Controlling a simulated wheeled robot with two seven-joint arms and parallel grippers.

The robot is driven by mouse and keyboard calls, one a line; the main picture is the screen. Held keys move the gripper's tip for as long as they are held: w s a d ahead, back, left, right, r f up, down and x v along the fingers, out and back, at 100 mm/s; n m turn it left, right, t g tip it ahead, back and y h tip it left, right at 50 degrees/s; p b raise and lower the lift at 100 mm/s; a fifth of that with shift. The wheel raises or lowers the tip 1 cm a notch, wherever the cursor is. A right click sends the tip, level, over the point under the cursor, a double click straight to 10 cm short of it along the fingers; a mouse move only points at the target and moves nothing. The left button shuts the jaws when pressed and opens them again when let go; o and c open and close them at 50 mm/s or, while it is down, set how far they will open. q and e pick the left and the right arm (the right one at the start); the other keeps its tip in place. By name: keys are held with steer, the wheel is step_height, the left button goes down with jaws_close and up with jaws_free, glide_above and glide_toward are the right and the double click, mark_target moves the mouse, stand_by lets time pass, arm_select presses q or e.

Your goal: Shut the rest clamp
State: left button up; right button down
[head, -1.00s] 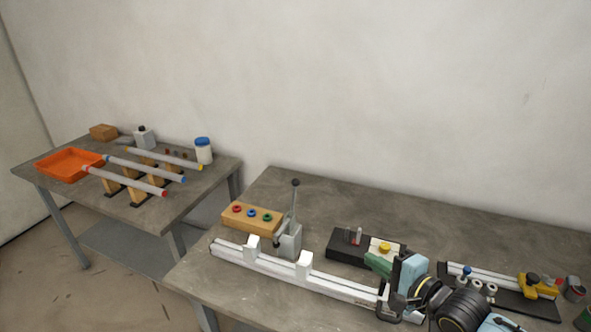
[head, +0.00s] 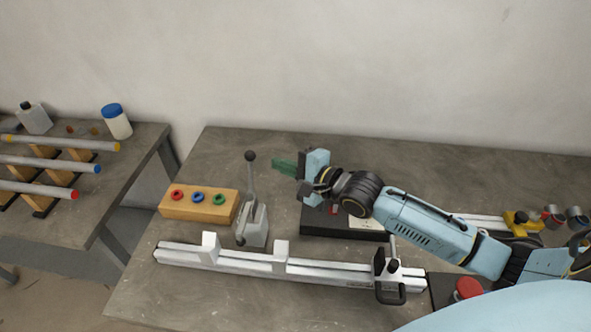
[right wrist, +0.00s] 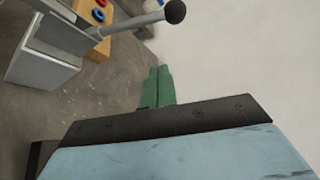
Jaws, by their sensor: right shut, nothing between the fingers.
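The rest clamp (head: 253,222) is a grey block with a lever standing nearly upright, topped by a black ball knob (head: 250,156). It stands behind the white rail (head: 190,257), near its left part. My right gripper (head: 284,167), with green fingers, is shut and empty. In the head view it is just right of the knob, apart from it, pointing left. In the right wrist view the green fingers (right wrist: 158,85) are together; the clamp (right wrist: 45,62) is at upper left and its knob (right wrist: 175,11) is at the top. My left gripper is out of view.
A wooden block (head: 175,208) with red, blue and green rings sits left of the clamp. A black tray (head: 335,226) lies under my right arm. A black clamp (head: 388,277) sits at the rail's right end. A second table with tubes is at left.

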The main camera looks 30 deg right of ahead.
mark_target(251, 173)
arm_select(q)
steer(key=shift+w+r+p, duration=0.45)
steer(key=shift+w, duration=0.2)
arm_select(e)
steer(key=shift+w+a+r, duration=0.15)
steer(key=shift+a+r, duration=0.05)
steer(key=shift+a, duration=0.9)
steer(key=shift+w+a+r, duration=0.15)
steer(key=shift+a, duration=0.95)
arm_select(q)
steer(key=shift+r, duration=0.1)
arm_select(e)
steer(key=shift+s+a, duration=0.1)
